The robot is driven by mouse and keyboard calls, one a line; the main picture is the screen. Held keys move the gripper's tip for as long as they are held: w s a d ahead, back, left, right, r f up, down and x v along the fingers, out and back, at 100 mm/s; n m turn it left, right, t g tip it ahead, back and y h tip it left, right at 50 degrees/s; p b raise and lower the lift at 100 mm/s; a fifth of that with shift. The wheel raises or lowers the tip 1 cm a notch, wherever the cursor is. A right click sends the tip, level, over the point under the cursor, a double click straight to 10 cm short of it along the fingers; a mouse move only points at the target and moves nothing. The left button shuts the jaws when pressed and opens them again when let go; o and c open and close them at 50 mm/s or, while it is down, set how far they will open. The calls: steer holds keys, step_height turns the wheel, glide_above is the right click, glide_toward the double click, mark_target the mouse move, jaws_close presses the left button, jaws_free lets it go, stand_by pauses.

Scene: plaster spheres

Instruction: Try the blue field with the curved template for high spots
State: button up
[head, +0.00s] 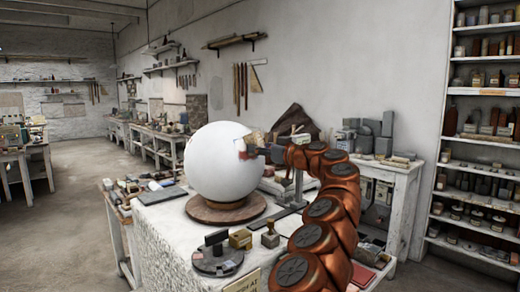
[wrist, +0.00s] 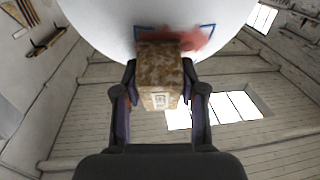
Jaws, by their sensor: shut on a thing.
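A large white plaster sphere (head: 222,165) rests on a round wooden base (head: 226,209) on the white worktable. In the wrist view the sphere (wrist: 100,22) fills the top. Blue lines (wrist: 211,30) mark corners of a field on it, and a reddish smear (wrist: 188,38) lies inside. My gripper (wrist: 160,88) is shut on a speckled brown block (wrist: 160,65) with a small pale label. The block's far end is at the field and covers part of it; I cannot tell whether it touches. In the head view my gripper (head: 257,148) is at the sphere's right side.
In front of the sphere stand a dark round stand (head: 217,262), a small brown box (head: 240,238) and a wooden-handled block (head: 270,235). A side bench (head: 375,163) and tall shelves (head: 482,130) stand at right. The floor at left is clear.

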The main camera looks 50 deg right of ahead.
steer(key=shift+s+f+b, duration=0.2)
steer(key=shift+f+b, duration=0.35)
steer(key=shift+b, duration=0.15)
steer(key=shift+s+f+b, duration=0.15)
steer(key=shift+f+b, duration=0.4)
steer(key=shift+b, duration=0.15)
steer(key=shift+s+f+b, duration=0.2)
steer(key=shift+f+b, duration=0.3)
steer(key=shift+b, duration=0.15)
steer(key=shift+s+f+b, duration=0.2)
steer(key=shift+f+b, duration=0.25)
steer(key=shift+b, duration=0.15)
steer(key=shift+w+r+p, duration=0.2)
steer(key=shift+r+p, duration=0.35)
steer(key=shift+p, duration=0.05)
steer(key=shift+w+r+p, duration=0.2)
steer(key=shift+r+p, duration=0.35)
steer(key=shift+r, duration=0.1)
steer(key=shift+w+a+r+p, duration=0.1)
steer(key=shift+w+r+p, duration=0.3)
steer(key=shift+r+p, duration=0.5)
steer(key=shift+f, duration=0.1)
